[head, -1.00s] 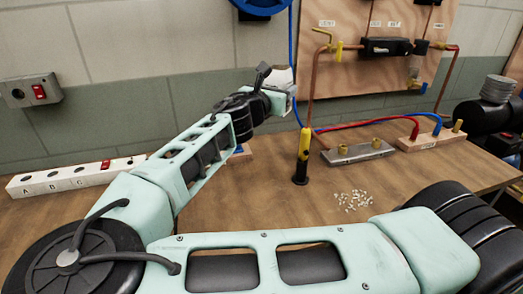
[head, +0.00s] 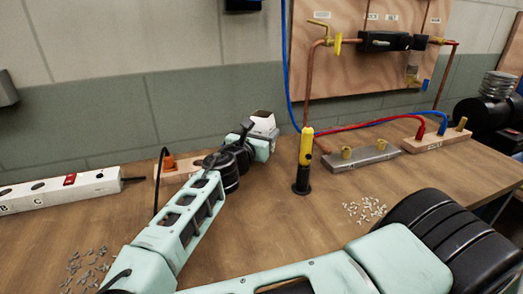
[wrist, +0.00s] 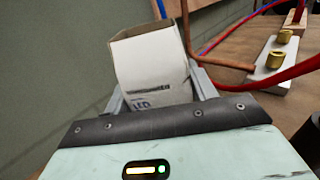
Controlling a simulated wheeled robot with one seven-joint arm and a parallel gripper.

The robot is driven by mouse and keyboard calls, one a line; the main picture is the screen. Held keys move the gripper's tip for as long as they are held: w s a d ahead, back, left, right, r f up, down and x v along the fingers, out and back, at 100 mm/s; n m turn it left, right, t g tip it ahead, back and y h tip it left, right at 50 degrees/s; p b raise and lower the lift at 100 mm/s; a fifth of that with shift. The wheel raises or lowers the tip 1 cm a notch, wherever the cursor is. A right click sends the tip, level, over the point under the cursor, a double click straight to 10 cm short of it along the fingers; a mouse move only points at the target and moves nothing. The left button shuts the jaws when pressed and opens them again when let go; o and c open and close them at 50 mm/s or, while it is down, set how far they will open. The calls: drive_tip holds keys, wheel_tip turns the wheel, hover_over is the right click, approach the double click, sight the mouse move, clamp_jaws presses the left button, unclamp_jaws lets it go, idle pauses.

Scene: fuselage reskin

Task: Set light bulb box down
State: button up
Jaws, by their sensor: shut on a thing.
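The light bulb box is a small white carton with "LED" printed on it. In the wrist view the light bulb box (wrist: 150,65) sits between the two grey fingers of my gripper (wrist: 157,90), which is shut on it. In the head view the light bulb box (head: 263,121) shows at the end of my arm, over the back part of the workbench (head: 290,225), near the wall. My gripper (head: 264,138) is partly hidden there by my own wrist. I cannot tell whether the box's underside touches the bench.
A yellow and black torch (head: 304,160) stands upright just right of the box. A metal block with brass fittings (head: 360,157) and a wooden block with red and blue hoses (head: 441,138) lie further right. A white power strip (head: 60,191) is at left. Small loose pieces (head: 363,209) lie in front.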

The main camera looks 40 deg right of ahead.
drive_tip(key=shift+f, duration=2.15)
drive_tip(key=o, duration=1)
drive_tip(key=b+v, duration=0.1)
drive_tip(key=v, duration=1)
drive_tip(key=shift+a, duration=0.15)
drive_tip(key=shift+s+a, duration=0.25)
drive_tip(key=shift+a, duration=0.05)
drive_tip(key=shift+r, duration=0.15)
